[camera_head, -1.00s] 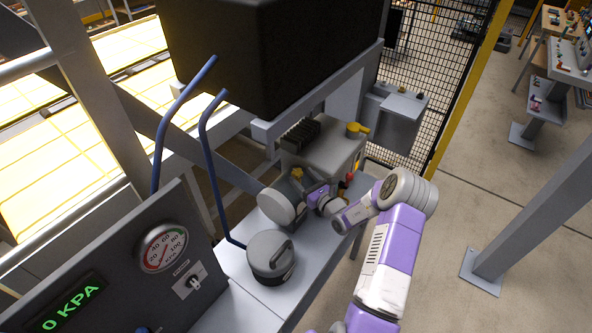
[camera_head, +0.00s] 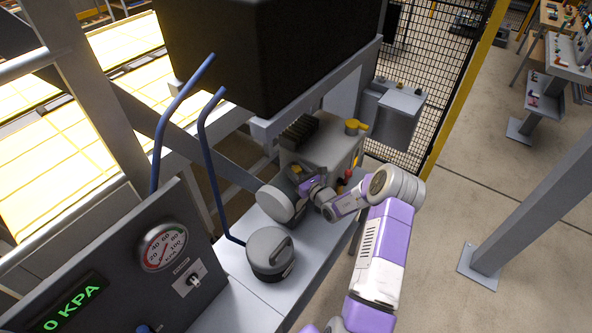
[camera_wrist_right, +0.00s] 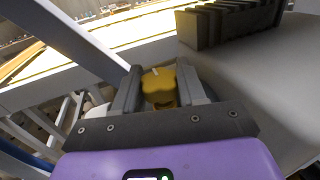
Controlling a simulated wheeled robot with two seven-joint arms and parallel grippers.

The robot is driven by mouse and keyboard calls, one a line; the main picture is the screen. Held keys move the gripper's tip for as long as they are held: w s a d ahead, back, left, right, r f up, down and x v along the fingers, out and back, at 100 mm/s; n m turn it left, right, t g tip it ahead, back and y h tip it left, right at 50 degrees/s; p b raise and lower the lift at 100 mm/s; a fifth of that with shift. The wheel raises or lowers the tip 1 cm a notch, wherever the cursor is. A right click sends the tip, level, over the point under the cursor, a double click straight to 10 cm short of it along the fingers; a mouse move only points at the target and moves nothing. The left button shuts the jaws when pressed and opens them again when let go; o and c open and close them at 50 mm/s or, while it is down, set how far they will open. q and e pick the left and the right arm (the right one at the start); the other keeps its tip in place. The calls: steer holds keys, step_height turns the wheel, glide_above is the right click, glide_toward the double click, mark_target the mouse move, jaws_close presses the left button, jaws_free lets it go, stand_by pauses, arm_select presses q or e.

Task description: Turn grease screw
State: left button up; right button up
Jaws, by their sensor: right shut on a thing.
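A yellow knob, the grease screw (camera_wrist_right: 160,87), sits between the two grey fingers of my right gripper (camera_wrist_right: 160,92) in the right wrist view. The fingers are shut on its sides, and a small pale mark shows on its top. In the head view the same knob shows as a small yellow spot (camera_head: 296,169), partly hidden by my right gripper (camera_head: 299,180). It is behind a grey round housing (camera_head: 275,204) on the metal bench. My left gripper is not in view.
A grey lidded canister (camera_head: 270,252) stands on the bench in front. A grey box (camera_head: 330,150) with a yellow handle (camera_head: 355,127) and dark fins (camera_head: 298,132) stands behind. A large black block (camera_head: 270,50) overhangs the area. A gauge panel (camera_head: 110,270) is at lower left.

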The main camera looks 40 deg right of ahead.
steer(key=shift+h, duration=0.3)
